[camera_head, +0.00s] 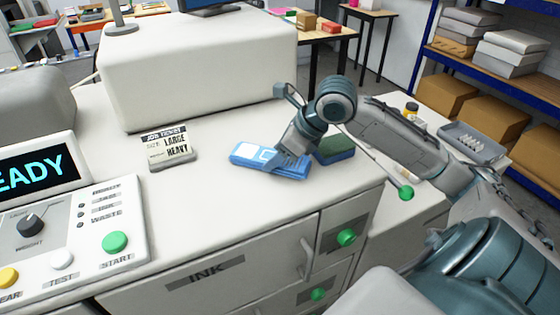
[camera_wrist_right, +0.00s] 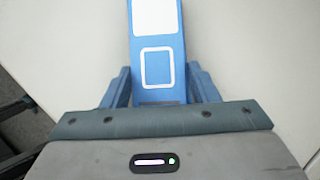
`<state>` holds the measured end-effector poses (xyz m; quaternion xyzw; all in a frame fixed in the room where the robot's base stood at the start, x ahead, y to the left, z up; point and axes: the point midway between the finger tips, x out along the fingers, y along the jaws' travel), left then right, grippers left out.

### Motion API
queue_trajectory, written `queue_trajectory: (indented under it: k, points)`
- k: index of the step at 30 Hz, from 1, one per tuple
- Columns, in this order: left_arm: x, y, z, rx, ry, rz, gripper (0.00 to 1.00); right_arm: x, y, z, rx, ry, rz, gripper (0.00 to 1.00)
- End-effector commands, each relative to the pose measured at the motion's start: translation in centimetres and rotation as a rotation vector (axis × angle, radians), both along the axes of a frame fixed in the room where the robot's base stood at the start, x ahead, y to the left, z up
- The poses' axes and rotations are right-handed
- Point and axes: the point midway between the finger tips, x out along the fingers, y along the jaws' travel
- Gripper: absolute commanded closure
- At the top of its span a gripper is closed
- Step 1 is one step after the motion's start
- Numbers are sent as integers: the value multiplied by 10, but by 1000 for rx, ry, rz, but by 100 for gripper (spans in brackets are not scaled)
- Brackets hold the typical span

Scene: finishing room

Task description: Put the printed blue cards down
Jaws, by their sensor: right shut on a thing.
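The printed blue cards (camera_head: 252,152) are a flat blue stack with white printed panels, at or just above the white machine top; I cannot tell if they touch it. My right gripper (camera_head: 290,162) is shut on their right end. In the right wrist view the blue cards (camera_wrist_right: 158,60) stick out forward from between the two blue fingers of the right gripper (camera_wrist_right: 163,92). My left gripper is not in view.
A job ticket (camera_head: 168,148) reading "LARGE, HEAVY" stands left of the cards. A green-topped sponge-like block (camera_head: 334,150) lies close right of the gripper. A control panel (camera_head: 75,225) with a READY display (camera_head: 35,170) is at left. The front machine top is clear.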

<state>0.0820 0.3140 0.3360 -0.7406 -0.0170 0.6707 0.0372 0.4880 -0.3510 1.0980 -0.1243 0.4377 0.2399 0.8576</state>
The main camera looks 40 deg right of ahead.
Motion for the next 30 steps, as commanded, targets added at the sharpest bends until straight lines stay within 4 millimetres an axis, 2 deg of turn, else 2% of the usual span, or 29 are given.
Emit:
queue_trajectory:
  k: [10,11,14,25,30]
  points:
    - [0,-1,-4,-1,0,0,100,1,0,-4,0,-1,2,75]
    - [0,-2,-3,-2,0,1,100,1,0,-3,0,-1,2,42]
    - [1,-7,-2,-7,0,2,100,0,0,-2,-1,-1,2,24]
    - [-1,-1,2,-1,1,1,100,0,0,2,-1,-1,2,24]
    - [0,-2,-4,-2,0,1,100,-4,-5,6,-7,-3,3,24]
